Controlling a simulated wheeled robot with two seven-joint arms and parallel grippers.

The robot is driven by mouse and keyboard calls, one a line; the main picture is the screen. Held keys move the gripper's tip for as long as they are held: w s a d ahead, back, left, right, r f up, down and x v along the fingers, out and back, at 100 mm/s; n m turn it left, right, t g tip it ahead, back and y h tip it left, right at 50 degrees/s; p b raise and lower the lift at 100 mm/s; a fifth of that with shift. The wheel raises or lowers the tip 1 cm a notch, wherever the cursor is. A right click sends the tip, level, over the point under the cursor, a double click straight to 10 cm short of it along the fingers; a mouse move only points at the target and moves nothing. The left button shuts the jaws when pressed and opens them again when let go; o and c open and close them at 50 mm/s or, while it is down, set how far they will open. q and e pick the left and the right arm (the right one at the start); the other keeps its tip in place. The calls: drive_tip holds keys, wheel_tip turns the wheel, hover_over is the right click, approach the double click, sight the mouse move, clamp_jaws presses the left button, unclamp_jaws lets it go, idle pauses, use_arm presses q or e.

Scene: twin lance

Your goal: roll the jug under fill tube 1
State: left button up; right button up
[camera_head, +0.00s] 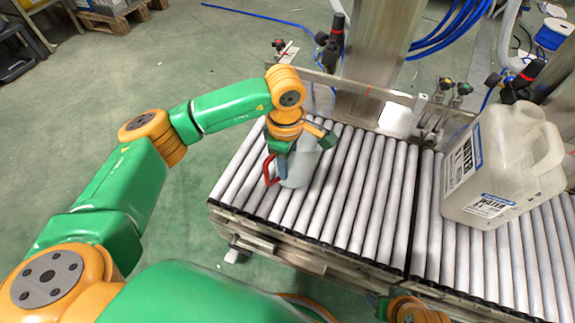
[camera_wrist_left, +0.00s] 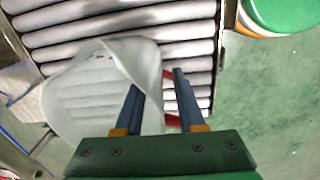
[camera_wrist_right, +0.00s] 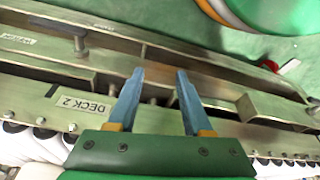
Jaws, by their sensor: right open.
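A large translucent jug (camera_head: 505,160) with WATER labels stands upright on the right part of the roller deck. A smaller clear pitcher (camera_head: 302,168) with a red handle (camera_head: 268,171) stands on the left rollers; it also shows in the left wrist view (camera_wrist_left: 90,95). My left gripper (camera_head: 283,165) is at the pitcher's handle side. Its fingers (camera_wrist_left: 157,82) are apart, with part of the red handle visible between and beyond them. My right gripper (camera_wrist_right: 160,75) is open and empty over the front rail, away from both vessels. I cannot tell which fitting is fill tube 1.
The roller bed (camera_head: 375,190) is clear between pitcher and large jug. A metal rear rail (camera_head: 340,82) and a post (camera_head: 375,60) stand behind. Red-and-black fittings (camera_head: 335,35) hang above. The front rail carries a DECK 2 plate (camera_wrist_right: 85,104). Blue hose lies behind.

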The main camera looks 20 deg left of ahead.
use_arm(q)
drive_tip(key=shift+f, duration=0.5)
clamp_jaws()
idle(1.0)
unclamp_jaws()
